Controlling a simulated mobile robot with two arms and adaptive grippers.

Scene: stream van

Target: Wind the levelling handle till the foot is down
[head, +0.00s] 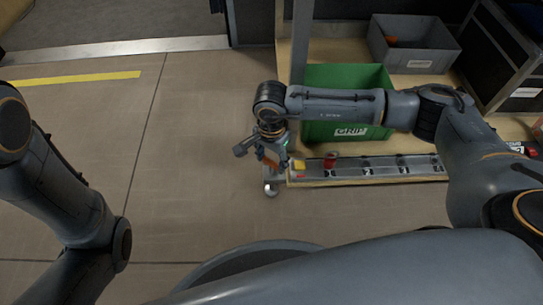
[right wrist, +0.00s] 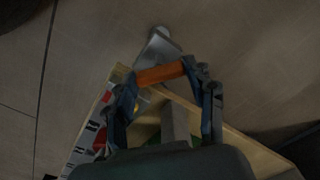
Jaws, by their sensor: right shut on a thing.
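The levelling handle has an orange grip (head: 268,158), which also shows in the right wrist view (right wrist: 161,73). My right gripper (head: 271,155) is shut on this grip, with one finger at each end of it in the right wrist view (right wrist: 165,80). The fingers and wrist hide much of the handle's crank in the head view. My left gripper is out of view.
A green crate (head: 345,95) and a grey bin (head: 413,45) stand on the wooden bench to the right. A grey strip (head: 375,166) with a red knob (head: 330,160) runs along its front edge. The floor (head: 185,140) left of the bench is clear.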

